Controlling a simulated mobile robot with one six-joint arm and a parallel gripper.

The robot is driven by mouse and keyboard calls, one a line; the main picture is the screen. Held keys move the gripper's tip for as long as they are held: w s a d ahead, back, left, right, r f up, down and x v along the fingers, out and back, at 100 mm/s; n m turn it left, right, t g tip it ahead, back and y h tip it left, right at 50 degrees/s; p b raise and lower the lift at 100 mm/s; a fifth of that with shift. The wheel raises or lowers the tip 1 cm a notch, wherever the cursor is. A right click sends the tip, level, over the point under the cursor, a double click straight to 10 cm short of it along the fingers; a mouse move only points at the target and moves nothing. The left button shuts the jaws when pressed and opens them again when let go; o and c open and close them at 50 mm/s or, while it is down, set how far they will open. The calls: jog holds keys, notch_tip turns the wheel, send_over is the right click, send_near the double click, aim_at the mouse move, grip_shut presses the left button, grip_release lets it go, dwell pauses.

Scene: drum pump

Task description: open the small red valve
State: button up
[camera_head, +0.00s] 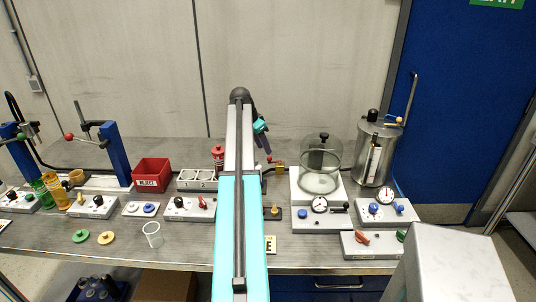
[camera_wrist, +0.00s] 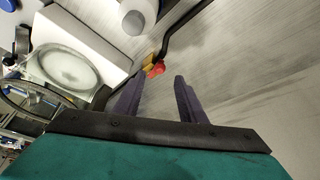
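The small red valve (camera_wrist: 155,70) shows in the wrist view as a red handle by a brass body on a dark pipe. It lies beyond my fingertips, roughly between them in the picture and apart from them. In the head view its red handle (camera_head: 269,159) shows just right of my arm, beside the brass body (camera_head: 280,167). My gripper (camera_wrist: 157,85) is open and empty, with two dark fingers apart. In the head view the gripper is partly hidden behind my arm. The exact angle of the valve handle is too small to tell.
A glass bell jar (camera_head: 320,165) on a white base and a metal drum (camera_head: 378,150) stand right of the valve. A red reject bin (camera_head: 151,174), a red pump-like piece (camera_head: 218,157) and a white numbered rack (camera_head: 197,180) stand left. A clear cup (camera_head: 152,234) is near the front edge.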

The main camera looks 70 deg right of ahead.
aim_at(269, 157)
jog(key=shift+p+x, duration=0.6)
jog(key=shift+x, duration=2.4)
grip_shut()
